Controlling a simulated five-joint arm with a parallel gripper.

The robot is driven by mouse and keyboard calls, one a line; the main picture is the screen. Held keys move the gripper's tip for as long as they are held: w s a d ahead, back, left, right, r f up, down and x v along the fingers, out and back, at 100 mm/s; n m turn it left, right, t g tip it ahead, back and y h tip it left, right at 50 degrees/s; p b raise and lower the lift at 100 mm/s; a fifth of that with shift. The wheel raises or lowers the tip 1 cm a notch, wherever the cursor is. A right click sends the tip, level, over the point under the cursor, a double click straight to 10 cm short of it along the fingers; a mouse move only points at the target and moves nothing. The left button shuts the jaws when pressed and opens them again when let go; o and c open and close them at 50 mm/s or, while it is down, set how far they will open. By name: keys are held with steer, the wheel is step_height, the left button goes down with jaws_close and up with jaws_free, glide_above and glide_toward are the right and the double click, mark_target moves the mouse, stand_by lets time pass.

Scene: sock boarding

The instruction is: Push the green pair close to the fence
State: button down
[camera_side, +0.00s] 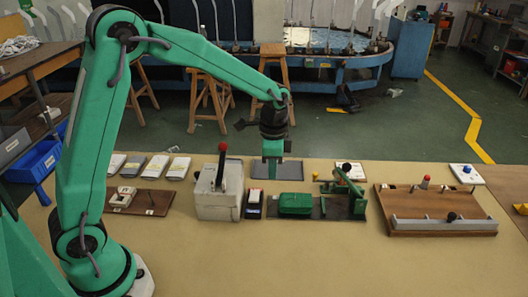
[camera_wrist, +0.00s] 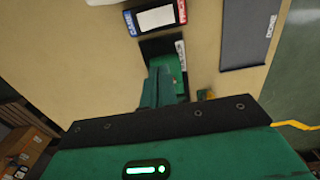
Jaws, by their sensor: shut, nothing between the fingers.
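The green pair (camera_side: 295,203) looks like a flat green block on a dark base plate (camera_side: 325,211) right of the middle in the side view. A green upright fixture (camera_side: 343,200) stands at the right end of that plate; I cannot tell for certain which part is the fence. A gap shows between pair and fixture. My gripper (camera_side: 272,175) is shut and empty, pointing down behind and slightly left of the pair, apart from it in the picture.
A blue-black box with a white top (camera_side: 254,203) and a grey machine with a red-knobbed lever (camera_side: 218,195) stand left of the pair. A dark mat (camera_side: 290,171) lies behind. A wooden board with a grey rail (camera_side: 435,212) is at right. The front of the table is clear.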

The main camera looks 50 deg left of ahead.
mark_target(284, 199)
steer(key=shift+f, duration=4.95)
steer(key=shift+w+d, duration=1.2)
steer(key=shift+r, duration=0.1)
step_height(284, 199, up, 9)
steer(key=shift+f, duration=0.2)
steer(key=shift+s+r, duration=0.1)
steer(key=shift+r, duration=0.55)
